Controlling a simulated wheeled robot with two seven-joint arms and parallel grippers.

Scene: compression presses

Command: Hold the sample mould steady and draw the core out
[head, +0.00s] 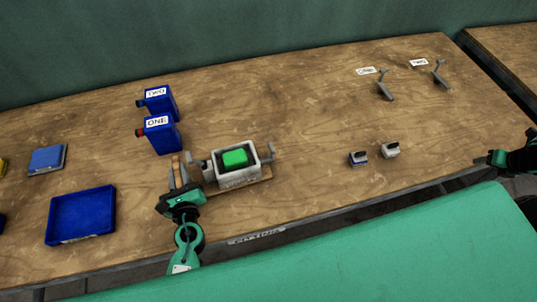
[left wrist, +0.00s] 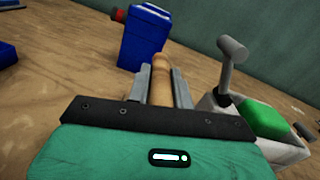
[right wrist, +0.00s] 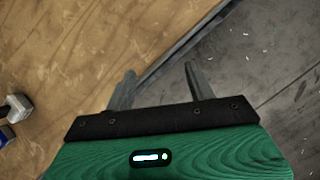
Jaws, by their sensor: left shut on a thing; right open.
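The sample mould looks to be the pale grey open box (head: 240,181) on a wooden board near the table's front edge. A green block (head: 235,158) sits inside it, and grey handles stick out at its ends. My left gripper (head: 180,176) is just left of the box, shut on an upright wooden handle (left wrist: 160,82). I cannot tell how that handle joins the box. The box also shows at the right of the left wrist view (left wrist: 284,150). My right gripper (head: 497,158) is open and empty at the table's right front edge, far from the box.
Blue canisters labelled ONE (head: 162,137) and TWO (head: 160,99) stand behind my left gripper. A blue tray (head: 80,236) and a blue box (head: 47,158) lie left. Two small blocks (head: 358,158) (head: 391,151) and two grey levers (head: 385,91) (head: 441,79) are right. Mid-table is clear.

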